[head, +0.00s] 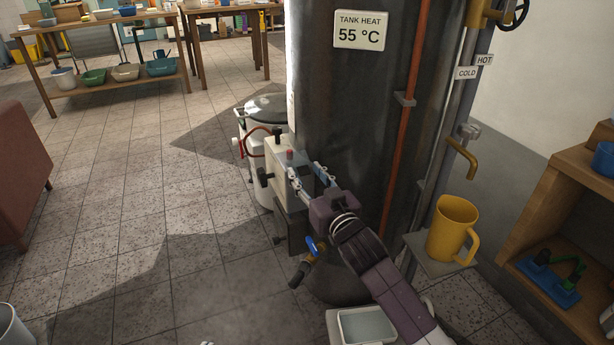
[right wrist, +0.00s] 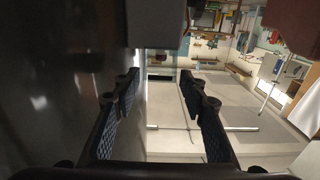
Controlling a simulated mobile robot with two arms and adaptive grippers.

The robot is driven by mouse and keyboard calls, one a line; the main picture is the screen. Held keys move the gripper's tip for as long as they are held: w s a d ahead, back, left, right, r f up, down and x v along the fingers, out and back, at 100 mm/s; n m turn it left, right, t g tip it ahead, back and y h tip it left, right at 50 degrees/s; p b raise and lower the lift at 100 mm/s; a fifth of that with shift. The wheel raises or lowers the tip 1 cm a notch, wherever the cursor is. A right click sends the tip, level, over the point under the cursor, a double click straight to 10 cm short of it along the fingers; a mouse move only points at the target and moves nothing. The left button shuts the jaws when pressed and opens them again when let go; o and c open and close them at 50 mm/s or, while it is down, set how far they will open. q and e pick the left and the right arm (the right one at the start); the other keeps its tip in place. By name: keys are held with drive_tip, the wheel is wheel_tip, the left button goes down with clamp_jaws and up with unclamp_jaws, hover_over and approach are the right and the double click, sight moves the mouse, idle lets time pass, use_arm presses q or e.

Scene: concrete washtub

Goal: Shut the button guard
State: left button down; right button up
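A pale control box (head: 281,161) with a small red button (head: 290,154) on top is mounted beside the dark tank. A clear, glassy piece, perhaps the button guard, shows faintly at the box's right side; I cannot tell its exact angle. My right gripper (head: 308,175) is open, its two fingers apart on the near right side of the box. It hides part of that side. In the right wrist view the fingers (right wrist: 159,77) are spread with nothing between them, and a pale edge, perhaps of the box, shows at the top.
The tall dark tank (head: 347,100) stands right behind the box. A blue-handled valve (head: 315,246) is below my right gripper. A yellow mug (head: 453,228) sits on a small shelf to the right. A white lidded drum (head: 260,135) stands behind the box.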

use_arm(q)
drive_tip(key=shift+r, duration=0.1)
use_arm(e)
clamp_jaws()
idle(0.3)
